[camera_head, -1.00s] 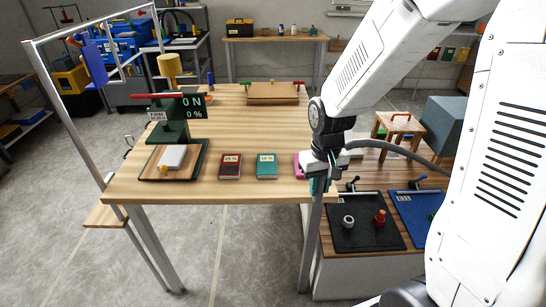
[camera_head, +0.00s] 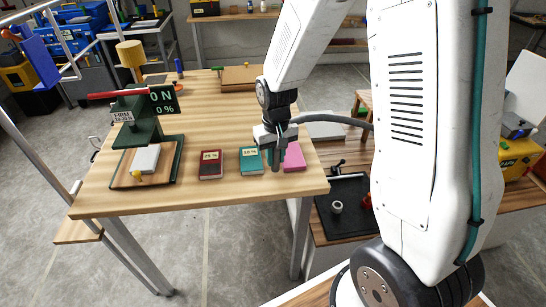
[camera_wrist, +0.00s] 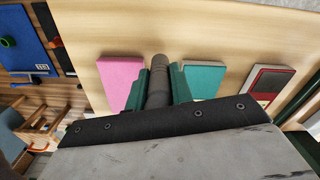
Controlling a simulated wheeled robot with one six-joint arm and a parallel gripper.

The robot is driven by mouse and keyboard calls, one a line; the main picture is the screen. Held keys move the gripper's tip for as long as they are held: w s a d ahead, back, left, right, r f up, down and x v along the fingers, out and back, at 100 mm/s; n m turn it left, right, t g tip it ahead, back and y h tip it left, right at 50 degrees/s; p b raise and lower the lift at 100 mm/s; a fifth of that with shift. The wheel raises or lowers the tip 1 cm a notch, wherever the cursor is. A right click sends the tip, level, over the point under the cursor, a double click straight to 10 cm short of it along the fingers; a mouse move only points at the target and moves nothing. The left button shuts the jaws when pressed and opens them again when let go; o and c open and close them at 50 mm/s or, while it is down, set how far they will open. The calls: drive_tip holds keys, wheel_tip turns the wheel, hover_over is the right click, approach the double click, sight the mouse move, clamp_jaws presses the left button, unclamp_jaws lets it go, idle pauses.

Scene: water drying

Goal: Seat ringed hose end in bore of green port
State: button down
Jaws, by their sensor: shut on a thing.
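My gripper (camera_head: 275,160) is over the front right part of the wooden table. In the wrist view, its green fingers are shut on a dark grey cylindrical piece (camera_wrist: 158,78), which sticks out past the fingertips. I cannot make out rings on this piece, nor tell whether it is the hose end. A grey hose (camera_head: 338,118) runs right from behind the gripper; whether it joins the held piece is hidden.
A pink block (camera_head: 293,157), a teal block (camera_head: 250,160) and a dark red block (camera_head: 210,165) lie near the table's front edge. A green press (camera_head: 143,125) stands left. A black mat (camera_head: 347,190) with a white ring (camera_head: 337,207) lies lower right.

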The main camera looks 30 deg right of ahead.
drive_tip(key=shift+f, duration=0.65)
drive_tip(key=shift+f, duration=0.1)
drive_tip(key=c, duration=1.2)
unclamp_jaws()
drive_tip(key=shift+c, duration=0.2)
